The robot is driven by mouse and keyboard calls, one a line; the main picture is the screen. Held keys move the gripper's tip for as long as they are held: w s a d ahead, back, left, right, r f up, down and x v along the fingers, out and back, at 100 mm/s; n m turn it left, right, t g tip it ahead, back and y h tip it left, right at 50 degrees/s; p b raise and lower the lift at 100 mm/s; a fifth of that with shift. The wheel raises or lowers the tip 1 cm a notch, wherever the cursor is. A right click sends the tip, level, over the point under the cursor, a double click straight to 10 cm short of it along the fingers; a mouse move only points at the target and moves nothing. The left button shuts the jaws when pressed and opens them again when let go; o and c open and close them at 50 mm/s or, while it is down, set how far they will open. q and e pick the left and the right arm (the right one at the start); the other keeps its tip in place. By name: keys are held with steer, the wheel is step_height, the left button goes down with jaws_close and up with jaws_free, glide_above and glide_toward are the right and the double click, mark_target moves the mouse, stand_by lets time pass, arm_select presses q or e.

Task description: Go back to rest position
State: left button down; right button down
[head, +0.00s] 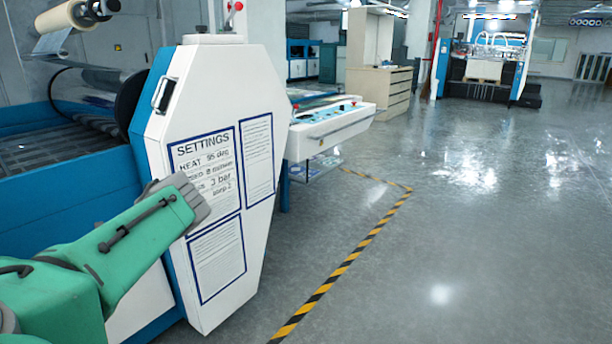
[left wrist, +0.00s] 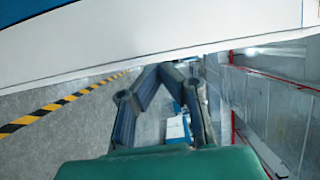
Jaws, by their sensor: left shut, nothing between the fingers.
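My left arm comes in from the lower left in the head view, in a green cover. My left gripper (head: 188,198) is a grey shape at its end, in front of the white side panel (head: 262,80) of the laminating machine. It hides part of the printed settings sheet (head: 208,155). In the left wrist view the fingers (left wrist: 166,70) come together at their tips, shut and empty, close to the white panel edge (left wrist: 120,60). I cannot tell whether they touch it. My right gripper is in neither view.
A blue machine frame with rollers (head: 50,135) stands at the left. A control console (head: 335,125) juts out behind the panel. A yellow-black floor stripe (head: 345,264) runs beside the machine. The grey floor (head: 480,220) to the right is open. Drawers (head: 388,92) stand farther back.

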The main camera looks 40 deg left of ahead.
arm_select(q)
steer(key=d+f+n+g+h, duration=0.1)
steer(key=d+f+n+g, duration=0.25)
steer(key=d+f, duration=0.45)
steer(key=d+f+n+g, duration=0.2)
steer(key=d+f+n, duration=0.25)
steer(key=d, duration=0.65)
steer(key=d+f+n+g+h, duration=0.1)
steer(key=d+f+n+g, duration=0.2)
steer(key=d+f, duration=0.55)
steer(key=s+d+r+g+h, duration=0.1)
steer(key=s+d, duration=0.4)
steer(key=d, duration=0.5)
steer(key=s+d+g+h, duration=0.3)
steer(key=s+d, duration=0.2)
steer(key=d, duration=0.5)
steer(key=s+d+r+n+g+h, duration=0.1)
steer(key=s+d+g, duration=0.2)
steer(key=d, duration=0.8)
steer(key=s, duration=0.2)
steer(key=shift+s+r+h, duration=0.3)
steer(key=shift+h, duration=0.1)
